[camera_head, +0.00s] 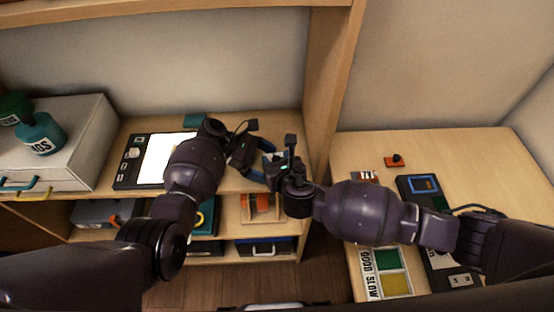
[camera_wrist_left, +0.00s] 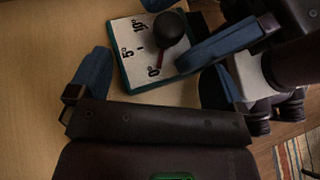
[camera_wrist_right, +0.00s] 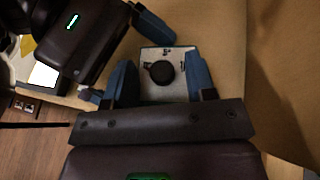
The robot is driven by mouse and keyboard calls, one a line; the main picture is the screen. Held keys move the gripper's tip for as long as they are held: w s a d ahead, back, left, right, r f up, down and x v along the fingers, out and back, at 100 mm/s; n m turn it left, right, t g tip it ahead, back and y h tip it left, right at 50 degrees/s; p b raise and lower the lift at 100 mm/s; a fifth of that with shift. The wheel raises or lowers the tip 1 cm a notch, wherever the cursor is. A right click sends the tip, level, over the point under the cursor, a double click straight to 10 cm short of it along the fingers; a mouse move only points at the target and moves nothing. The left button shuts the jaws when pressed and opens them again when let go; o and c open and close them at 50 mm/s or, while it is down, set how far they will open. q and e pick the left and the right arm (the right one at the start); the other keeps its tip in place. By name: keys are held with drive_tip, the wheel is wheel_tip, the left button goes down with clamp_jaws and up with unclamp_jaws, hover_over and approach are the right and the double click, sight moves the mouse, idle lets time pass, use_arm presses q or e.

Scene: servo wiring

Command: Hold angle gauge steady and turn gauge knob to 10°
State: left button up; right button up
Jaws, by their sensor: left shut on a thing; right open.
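The angle gauge is a teal plate with a white face marked 0°, 5° and 10° (camera_wrist_left: 128,66). Its black round knob (camera_wrist_left: 172,32) has a red pointer at or near the 0° mark. My left gripper (camera_wrist_left: 155,88) is shut on the gauge's plate. The right wrist view shows the gauge face (camera_wrist_right: 160,94) and the knob (camera_wrist_right: 161,72) between the fingers of my right gripper (camera_wrist_right: 162,80), which is open, with gaps beside the knob. In the head view, my left gripper (camera_head: 256,163) and right gripper (camera_head: 274,168) meet over the shelf top and hide most of the gauge.
A black-framed white panel (camera_head: 160,150) lies left on the shelf top; a teal block (camera_head: 195,120) is behind. A wooden upright (camera_head: 328,90) stands close right of the grippers. The right table holds an orange piece with a black knob (camera_head: 397,161) and a dark device (camera_head: 420,188).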

drive_tip(key=c, duration=0.9)
drive_tip(key=shift+a+m+h, duration=0.3)
drive_tip(key=shift+m+h, duration=0.8)
drive_tip(key=shift+h, duration=0.2)
drive_tip(key=shift+c, duration=0.2)
drive_tip(key=shift+a+m+h, duration=0.1)
drive_tip(key=shift+m+h, duration=1)
drive_tip(key=shift+h, duration=0.2)
drive_tip(key=o, duration=0.9)
drive_tip(key=shift+o, duration=0.2)
drive_tip(key=v, duration=1.2)
drive_tip(key=shift+s+f, duration=0.1)
